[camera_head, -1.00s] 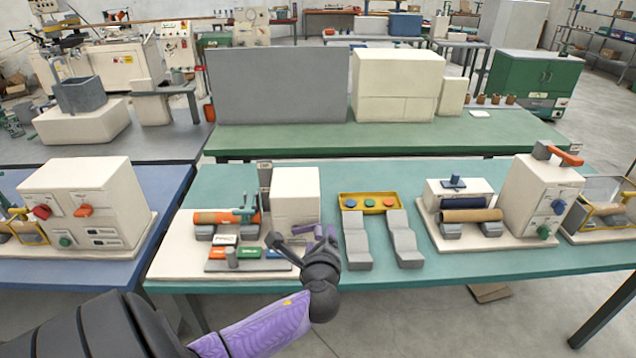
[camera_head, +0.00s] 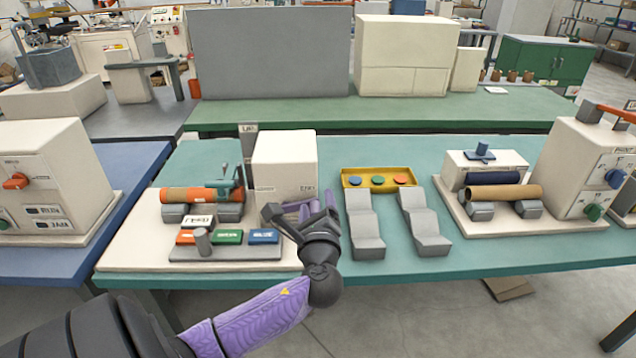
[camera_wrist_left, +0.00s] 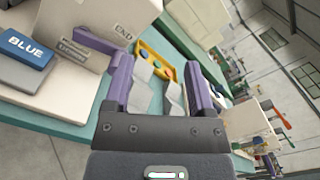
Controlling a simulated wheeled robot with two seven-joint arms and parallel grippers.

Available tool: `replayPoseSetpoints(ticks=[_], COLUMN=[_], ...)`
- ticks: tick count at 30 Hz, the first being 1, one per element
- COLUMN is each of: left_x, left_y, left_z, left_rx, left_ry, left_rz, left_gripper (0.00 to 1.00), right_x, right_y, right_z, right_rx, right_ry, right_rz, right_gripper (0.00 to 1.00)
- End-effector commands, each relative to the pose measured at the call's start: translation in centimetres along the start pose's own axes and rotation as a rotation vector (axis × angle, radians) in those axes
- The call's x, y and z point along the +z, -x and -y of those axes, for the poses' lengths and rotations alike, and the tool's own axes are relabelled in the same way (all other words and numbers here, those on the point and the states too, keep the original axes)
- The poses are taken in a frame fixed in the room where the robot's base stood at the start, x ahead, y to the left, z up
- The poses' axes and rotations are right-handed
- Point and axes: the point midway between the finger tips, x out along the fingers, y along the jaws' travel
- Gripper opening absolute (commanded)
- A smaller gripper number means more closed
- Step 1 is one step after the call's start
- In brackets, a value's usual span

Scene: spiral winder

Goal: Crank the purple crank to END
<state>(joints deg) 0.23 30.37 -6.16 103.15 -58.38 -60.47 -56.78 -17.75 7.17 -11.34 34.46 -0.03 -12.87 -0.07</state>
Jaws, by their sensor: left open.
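The purple crank (camera_wrist_left: 97,40) is a bar on the face of a cream winder box (camera_head: 285,163), close to an END label (camera_wrist_left: 123,29). In the head view the crank is partly hidden by my left gripper (camera_head: 308,212), whose purple fingers look much like it. In the left wrist view my left gripper (camera_wrist_left: 160,72) is open, with nothing held between its fingers. The crank lies to the left of the left finger there, outside the gap. I cannot tell whether that finger touches it. My right gripper is not in view.
Red, green and blue labelled blocks (camera_head: 263,236) stand left of the gripper. An orange roll (camera_head: 195,195) lies behind them. To the right are grey stepped rests (camera_head: 365,222) and a yellow tray (camera_head: 352,182) with coloured discs. Teal table (camera_head: 400,262) shows between them.

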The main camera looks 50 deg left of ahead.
Motion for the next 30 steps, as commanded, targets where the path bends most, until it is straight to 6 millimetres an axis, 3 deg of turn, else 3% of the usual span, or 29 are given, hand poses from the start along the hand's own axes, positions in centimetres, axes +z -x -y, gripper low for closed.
replayPoseSetpoints(ticks=[1, 3, 6, 11, 21, 30], left_x=[-3.8, -6.3, -8.1, -8.3, -8.4, -8.2], left_y=[0.1, 0.1, 0.2, -0.7, -8.0, -9.8], left_z=[-3.0, -5.0, -6.5, -6.6, -6.7, -6.5], left_rx=[0.007, 0.012, 0.016, 0.015, 0.017, 0.016], left_ry=[-0.012, -0.022, -0.029, -0.03, -0.029, -0.028], left_rz=[-0.009, -0.016, -0.021, -0.018, -0.019, -0.021], left_gripper=[0.71, 0.71, 0.71, 0.71, 0.71, 0.71], right_x=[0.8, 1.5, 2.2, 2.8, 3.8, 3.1], right_y=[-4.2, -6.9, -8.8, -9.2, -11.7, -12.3], right_z=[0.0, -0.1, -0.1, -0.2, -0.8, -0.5], right_rx=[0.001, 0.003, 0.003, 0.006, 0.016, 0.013], right_ry=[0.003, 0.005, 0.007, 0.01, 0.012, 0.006], right_rz=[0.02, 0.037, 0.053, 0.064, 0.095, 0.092], right_gripper=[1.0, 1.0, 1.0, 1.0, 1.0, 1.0])
